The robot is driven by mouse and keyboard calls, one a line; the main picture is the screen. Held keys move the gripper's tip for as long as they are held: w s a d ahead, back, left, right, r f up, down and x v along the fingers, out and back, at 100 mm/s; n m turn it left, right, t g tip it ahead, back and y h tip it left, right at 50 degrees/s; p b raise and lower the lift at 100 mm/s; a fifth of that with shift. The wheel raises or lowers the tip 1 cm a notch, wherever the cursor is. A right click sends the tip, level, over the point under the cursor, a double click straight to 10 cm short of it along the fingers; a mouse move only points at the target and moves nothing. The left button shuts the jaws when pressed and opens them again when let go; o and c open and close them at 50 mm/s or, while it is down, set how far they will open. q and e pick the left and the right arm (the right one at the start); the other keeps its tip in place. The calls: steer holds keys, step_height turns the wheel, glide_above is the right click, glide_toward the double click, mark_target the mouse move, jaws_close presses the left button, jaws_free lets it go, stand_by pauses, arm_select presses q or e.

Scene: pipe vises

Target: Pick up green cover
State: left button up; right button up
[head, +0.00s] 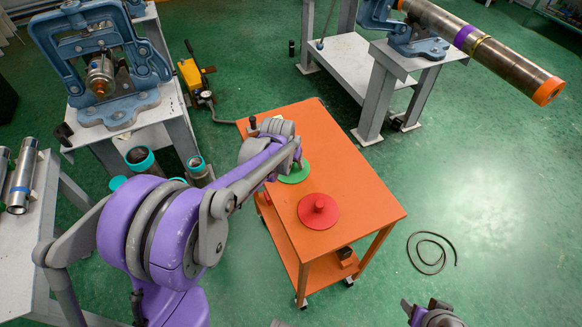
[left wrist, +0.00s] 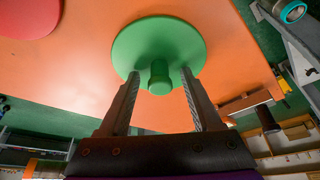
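The green cover (head: 296,174) is a round disc with a central knob, lying on the orange cart top (head: 362,198). My left arm partly hides it in the head view. In the left wrist view the green cover (left wrist: 145,40) shows with its knob (left wrist: 159,78) pointing toward the camera. My left gripper (left wrist: 160,84) is open, with one finger on each side of the knob. The fingers look apart from the knob; exact depth is hard to tell. My right gripper (head: 427,314) shows only partly at the bottom edge; its opening is unclear.
A red cover (head: 318,211) with a knob lies on the cart, in front of the green one. A blue vise (head: 100,62) stands on a grey stand at left. Another vise at upper right holds a long pipe (head: 480,45). A cable (head: 430,253) lies on the floor.

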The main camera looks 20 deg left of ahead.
arm_select(q)
jaws_close()
